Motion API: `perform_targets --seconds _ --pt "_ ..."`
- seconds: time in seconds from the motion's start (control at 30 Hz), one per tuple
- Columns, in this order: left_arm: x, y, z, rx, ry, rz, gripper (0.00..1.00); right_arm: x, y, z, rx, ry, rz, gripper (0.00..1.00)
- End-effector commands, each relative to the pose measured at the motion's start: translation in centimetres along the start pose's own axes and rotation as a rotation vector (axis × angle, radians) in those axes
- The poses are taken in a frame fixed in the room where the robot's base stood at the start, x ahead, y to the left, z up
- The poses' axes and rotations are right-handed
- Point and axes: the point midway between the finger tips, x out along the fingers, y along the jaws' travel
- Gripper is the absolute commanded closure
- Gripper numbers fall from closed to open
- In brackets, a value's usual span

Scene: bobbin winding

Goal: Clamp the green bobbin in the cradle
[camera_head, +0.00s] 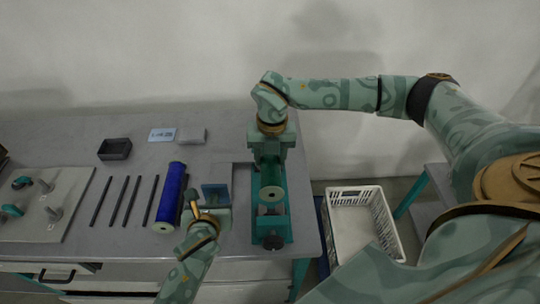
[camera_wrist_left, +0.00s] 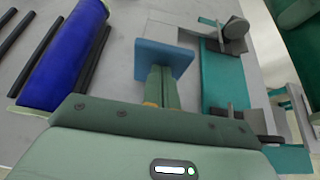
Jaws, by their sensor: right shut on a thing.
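The green bobbin (camera_head: 271,194) shows a pale round end above the bed of the teal cradle (camera_head: 272,238). My right gripper (camera_head: 270,160) is shut on it from above, over the far part of the cradle; its grip is partly hidden. I cannot tell whether the bobbin touches the cradle bed. The cradle also shows in the left wrist view (camera_wrist_left: 226,75), with grey end parts. My left gripper (camera_head: 214,208) is left of the cradle, its fingers together in the left wrist view (camera_wrist_left: 162,72). A blue square plate (camera_wrist_left: 160,58) is just beyond the fingertips.
A blue roll (camera_head: 171,195) lies left of my left gripper, beside several dark rods (camera_head: 130,200). A board with pegs (camera_head: 45,200), a dark tray (camera_head: 115,149) and a label card (camera_head: 161,135) are further left. A white crate (camera_head: 362,222) stands beyond the table's right edge.

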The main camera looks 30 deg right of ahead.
Motion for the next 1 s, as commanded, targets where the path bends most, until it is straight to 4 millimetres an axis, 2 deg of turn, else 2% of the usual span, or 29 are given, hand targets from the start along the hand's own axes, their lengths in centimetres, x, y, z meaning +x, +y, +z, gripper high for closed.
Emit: perform_targets --seconds 1.0 --pt "3.5 0.0 2.0 -0.001 -0.003 0.0 1.0 0.0 0.0 0.0 0.0 -0.001 0.001 0.82"
